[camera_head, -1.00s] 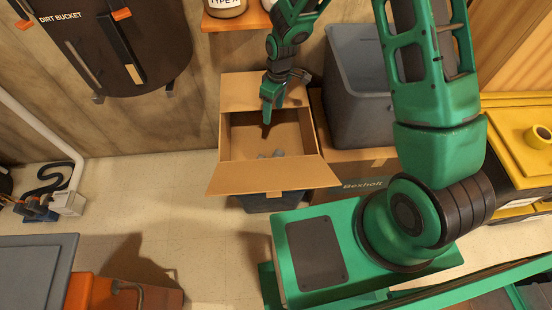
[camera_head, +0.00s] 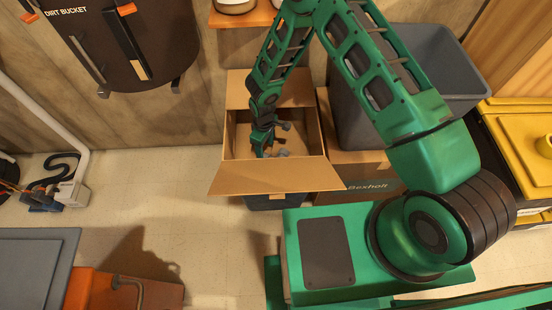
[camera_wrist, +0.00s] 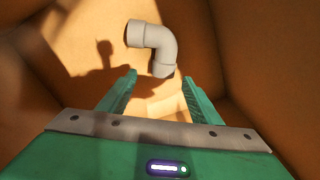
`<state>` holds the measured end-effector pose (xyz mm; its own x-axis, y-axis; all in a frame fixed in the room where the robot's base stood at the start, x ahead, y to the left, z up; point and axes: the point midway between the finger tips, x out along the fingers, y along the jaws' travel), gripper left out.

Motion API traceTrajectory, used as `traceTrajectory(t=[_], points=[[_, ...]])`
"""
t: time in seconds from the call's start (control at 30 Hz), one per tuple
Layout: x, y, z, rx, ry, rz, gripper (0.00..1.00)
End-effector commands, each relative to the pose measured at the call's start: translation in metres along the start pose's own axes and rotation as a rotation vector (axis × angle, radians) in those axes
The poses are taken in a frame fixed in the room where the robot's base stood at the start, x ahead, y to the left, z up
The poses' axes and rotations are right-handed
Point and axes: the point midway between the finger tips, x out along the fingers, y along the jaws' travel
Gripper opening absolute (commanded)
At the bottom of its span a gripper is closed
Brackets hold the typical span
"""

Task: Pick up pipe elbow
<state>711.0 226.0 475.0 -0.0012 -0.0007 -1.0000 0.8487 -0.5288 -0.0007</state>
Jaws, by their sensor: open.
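The pipe elbow (camera_wrist: 158,45) is a grey, bent tube lying inside the open cardboard box. In the wrist view it is just beyond my fingertips, its lower end between them in the picture. In the head view a small grey piece (camera_head: 283,152) shows at the box bottom, partly hidden by my arm. My gripper (camera_wrist: 160,82) is open and empty, its two green fingers apart. In the head view my gripper (camera_head: 262,148) is down inside the cardboard box (camera_head: 275,178). I cannot tell whether a finger touches the elbow.
The box walls stand close around my gripper, with flaps folded out. A grey bin (camera_head: 440,75) stands to the right on another carton (camera_head: 365,180). A dark dirt bucket (camera_head: 130,45) hangs at upper left.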

Motion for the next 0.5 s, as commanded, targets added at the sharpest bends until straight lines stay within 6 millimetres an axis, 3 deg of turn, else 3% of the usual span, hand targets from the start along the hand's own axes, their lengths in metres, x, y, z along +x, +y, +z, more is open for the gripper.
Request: traceTrajectory(t=[0.23, 0.5], points=[[0.017, -0.002, 0.0, -0.001, 0.0, -0.001, 0.58], [0.052, -0.007, 0.002, -0.001, -0.001, -0.001, 0.58]])
